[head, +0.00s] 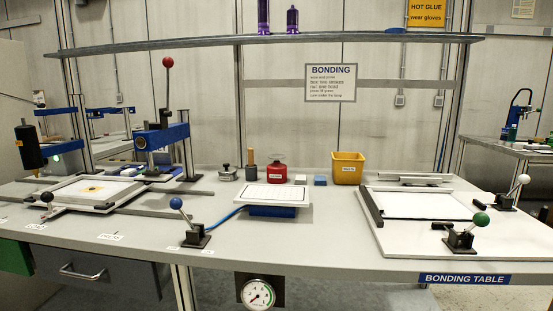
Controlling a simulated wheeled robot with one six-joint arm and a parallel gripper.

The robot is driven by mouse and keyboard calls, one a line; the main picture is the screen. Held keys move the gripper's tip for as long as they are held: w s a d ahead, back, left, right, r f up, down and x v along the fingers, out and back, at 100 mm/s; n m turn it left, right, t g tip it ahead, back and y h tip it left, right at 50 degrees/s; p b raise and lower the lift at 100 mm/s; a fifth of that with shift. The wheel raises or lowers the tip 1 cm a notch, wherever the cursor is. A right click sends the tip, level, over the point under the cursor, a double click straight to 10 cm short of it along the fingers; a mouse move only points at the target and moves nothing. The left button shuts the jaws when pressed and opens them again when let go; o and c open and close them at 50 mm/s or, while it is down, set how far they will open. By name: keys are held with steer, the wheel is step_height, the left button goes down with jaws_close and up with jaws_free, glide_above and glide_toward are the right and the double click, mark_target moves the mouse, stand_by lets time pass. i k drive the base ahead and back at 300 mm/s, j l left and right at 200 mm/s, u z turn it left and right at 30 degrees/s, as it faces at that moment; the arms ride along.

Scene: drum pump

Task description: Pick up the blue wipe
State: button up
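A small flat blue block (320,181), which looks like the folded blue wipe, lies at the back middle of the grey bonding table (330,228). It is just right of a small white block (300,179) and left of a yellow bin (348,168). Nothing is seen covering it. My gripper is not in view.
A red can (277,169), a brown-handled tool (250,163) and a dark-topped jar (227,173) stand left of the blue block. A white perforated plate (273,196) is in front. Levers with blue (176,204) and green (481,219) knobs rise near the front edge.

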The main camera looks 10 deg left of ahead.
mark_target(319, 180)
steer(key=i+l, duration=0.1)
steer(key=i, duration=0.75)
steer(key=i+l, duration=0.1)
steer(key=i, duration=0.7)
